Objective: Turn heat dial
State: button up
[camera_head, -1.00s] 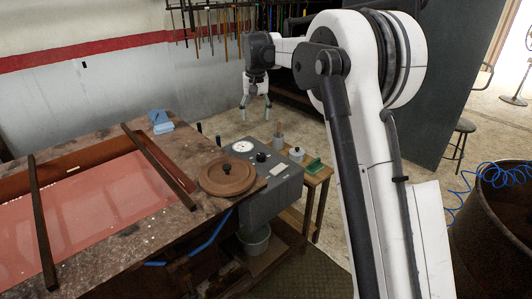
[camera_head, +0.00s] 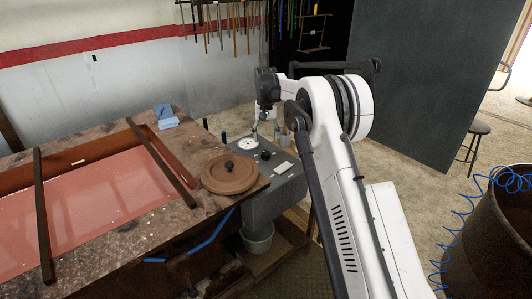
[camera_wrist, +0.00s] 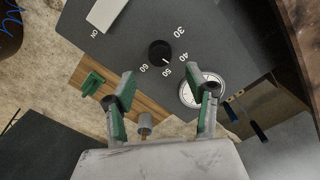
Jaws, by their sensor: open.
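The heat dial is a round black knob (camera_head: 265,155) on top of a grey control box (camera_head: 262,207). In the wrist view the dial (camera_wrist: 159,53) lies beyond my fingertips, with 30, 40, 50 and 60 printed around it. Its white mark seems to point towards 50. My gripper (camera_wrist: 168,92) is open, its green-padded fingers apart and empty. In the head view my gripper (camera_head: 264,130) hangs above the back of the box, partly hard to make out. No contact with the dial shows.
A white round gauge (camera_head: 243,146) sits beside the dial; my right finger partly covers it in the wrist view. A pale switch plate (camera_wrist: 105,14) marked ON is nearby. A brown round lid (camera_head: 229,175) stands left of the box. A green object (camera_wrist: 93,84) lies on a wooden shelf.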

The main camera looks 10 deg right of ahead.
aim_at(266, 153)
notch_tip(266, 153, down, 8)
jog(key=shift+r, duration=0.2)
jog(key=c, duration=1.1)
